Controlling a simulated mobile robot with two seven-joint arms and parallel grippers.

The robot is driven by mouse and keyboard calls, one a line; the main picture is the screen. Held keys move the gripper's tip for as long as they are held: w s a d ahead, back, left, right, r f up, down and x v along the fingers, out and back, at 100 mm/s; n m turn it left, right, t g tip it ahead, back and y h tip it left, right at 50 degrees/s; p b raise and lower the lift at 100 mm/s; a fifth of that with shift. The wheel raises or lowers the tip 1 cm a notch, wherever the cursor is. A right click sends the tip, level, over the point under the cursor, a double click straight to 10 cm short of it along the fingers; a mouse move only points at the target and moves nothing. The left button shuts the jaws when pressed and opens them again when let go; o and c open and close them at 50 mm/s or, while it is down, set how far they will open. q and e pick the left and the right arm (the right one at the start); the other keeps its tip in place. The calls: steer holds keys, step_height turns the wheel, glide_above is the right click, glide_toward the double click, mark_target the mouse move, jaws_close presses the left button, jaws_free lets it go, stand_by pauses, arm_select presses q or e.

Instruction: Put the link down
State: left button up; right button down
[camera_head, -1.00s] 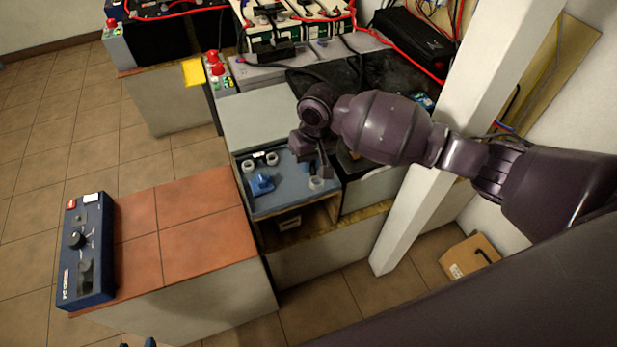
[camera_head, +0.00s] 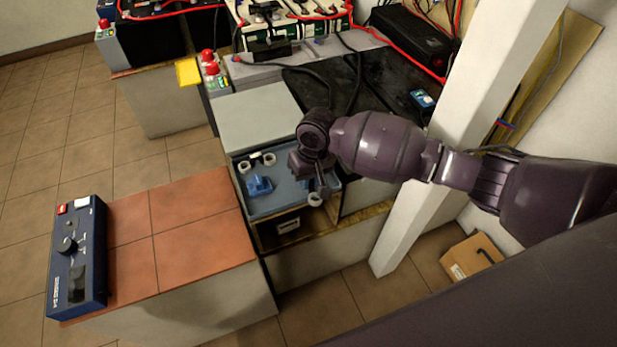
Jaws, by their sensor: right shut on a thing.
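My right gripper (camera_head: 319,184) points down over the right front part of a blue tray (camera_head: 285,203). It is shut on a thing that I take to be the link. The link is mostly hidden by the dark gripper, so its shape and whether it touches the tray cannot be told. A small white round piece (camera_head: 315,199) shows right at the fingertips. My left gripper is out of view.
A white post (camera_head: 425,190) stands right of the tray, behind my forearm. A grey lid-like surface (camera_head: 258,115) and a black mat (camera_head: 385,95) with cables lie behind. A tiled block (camera_head: 190,235) with a blue control box (camera_head: 77,258) is at left; its top is otherwise clear.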

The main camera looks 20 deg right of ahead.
steer(key=shift+f, duration=0.2)
steer(key=c, duration=1.1)
jaws_free()
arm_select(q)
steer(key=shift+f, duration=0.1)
arm_select(e)
steer(key=shift+r, duration=0.35)
steer(key=r, duration=0.1)
steer(key=r+p, duration=0.1)
steer(key=r, duration=0.2)
steer(key=shift+w+d+r, duration=0.1)
steer(key=shift+d+r, duration=0.15)
steer(key=shift+r, duration=0.15)
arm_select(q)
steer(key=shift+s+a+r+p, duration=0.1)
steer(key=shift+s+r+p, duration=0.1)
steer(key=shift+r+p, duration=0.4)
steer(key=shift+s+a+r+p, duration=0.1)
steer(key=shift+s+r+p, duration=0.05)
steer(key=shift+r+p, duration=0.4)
arm_select(e)
steer(key=r, duration=0.7)
steer(key=shift+d, duration=0.4)
